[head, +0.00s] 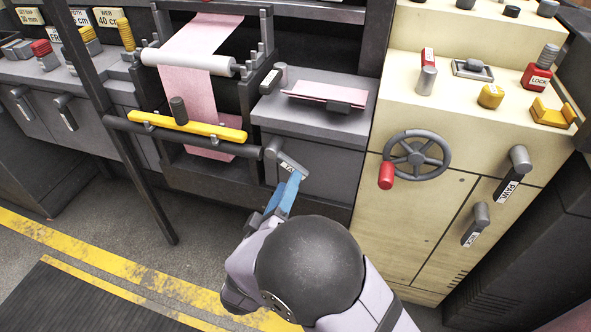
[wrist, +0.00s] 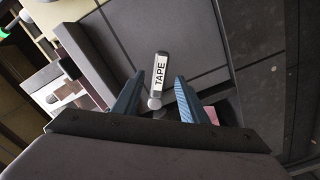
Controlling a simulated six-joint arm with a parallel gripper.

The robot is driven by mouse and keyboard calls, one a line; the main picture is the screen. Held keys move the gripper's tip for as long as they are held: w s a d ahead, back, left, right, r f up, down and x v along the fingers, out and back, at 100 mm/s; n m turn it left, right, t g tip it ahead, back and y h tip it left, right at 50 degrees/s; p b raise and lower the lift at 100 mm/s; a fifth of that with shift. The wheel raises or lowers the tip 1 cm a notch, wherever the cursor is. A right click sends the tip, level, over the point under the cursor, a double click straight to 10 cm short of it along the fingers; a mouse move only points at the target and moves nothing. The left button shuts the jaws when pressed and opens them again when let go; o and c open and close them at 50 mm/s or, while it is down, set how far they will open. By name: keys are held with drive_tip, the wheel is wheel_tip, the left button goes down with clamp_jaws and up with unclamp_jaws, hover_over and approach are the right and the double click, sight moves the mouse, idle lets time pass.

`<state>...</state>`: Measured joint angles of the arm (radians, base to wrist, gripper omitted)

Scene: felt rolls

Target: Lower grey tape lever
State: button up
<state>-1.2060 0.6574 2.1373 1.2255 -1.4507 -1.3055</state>
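The grey tape lever (head: 291,164) sits on the dark grey front panel below the grey shelf, its arm slanting down to the right from its round pivot. In the wrist view the lever (wrist: 161,66) carries a white label reading TAPE and has a round knob at its near end. My gripper (head: 291,183) reaches up to the lever from below with blue fingers. In the wrist view my gripper (wrist: 158,80) is open, one finger on each side of the lever, with visible gaps. I cannot tell how deep the lever sits between the fingers.
A dark horizontal bar (head: 190,137) and a yellow bar (head: 190,126) lie left of the lever, near the pink felt (head: 190,85). A cream cabinet (head: 435,185) with a handwheel (head: 417,155) and red knob stands to the right. The striped floor in front is open.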

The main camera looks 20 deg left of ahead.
sight(289, 158)
drive_tip(key=shift+w+b, duration=0.7)
drive_tip(key=shift+w, duration=2.75)
clamp_jaws()
